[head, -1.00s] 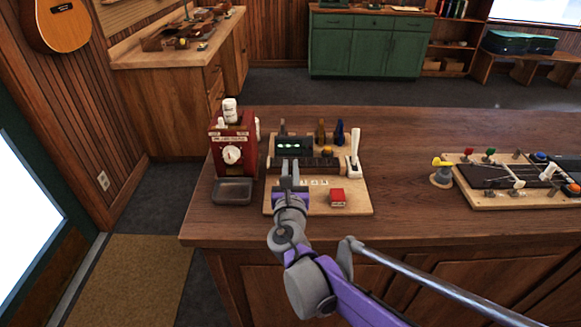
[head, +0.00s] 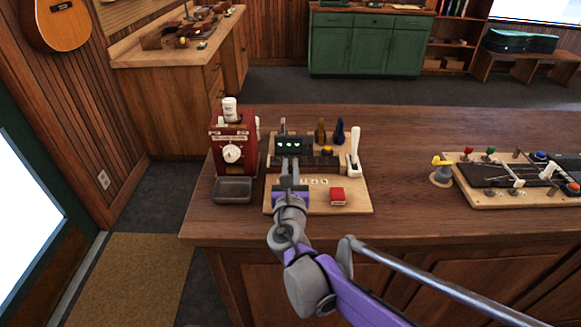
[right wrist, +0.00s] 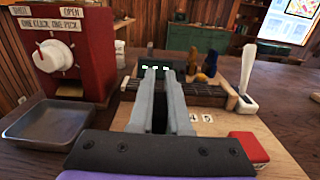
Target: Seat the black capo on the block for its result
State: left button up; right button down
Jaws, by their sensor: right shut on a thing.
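My right gripper (head: 291,162) is over the left part of a dark ridged block (head: 323,164) on a pale wooden board (head: 318,205). It also shows in the right wrist view (right wrist: 164,75), with its fingers close together and a dark gap between them. A small display (head: 291,144) with green lights stands behind the fingertips. My left gripper is not in view.
A bronze capo (head: 320,131) and a blue capo (head: 339,132) stand behind the block. A white lever (head: 354,155) is at its right, a red box (head: 337,196) in front. A red machine (head: 232,150) with a tray (head: 233,189) stands left.

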jog(key=shift+f+b, duration=0.35)
jog(key=shift+f, duration=0.25)
dwell(0.4)
jog(key=c, duration=1.2)
grip_release()
jog(key=shift+o, duration=0.2)
jog(key=shift+s+p, duration=0.6)
jog(key=shift+s, duration=4.95)
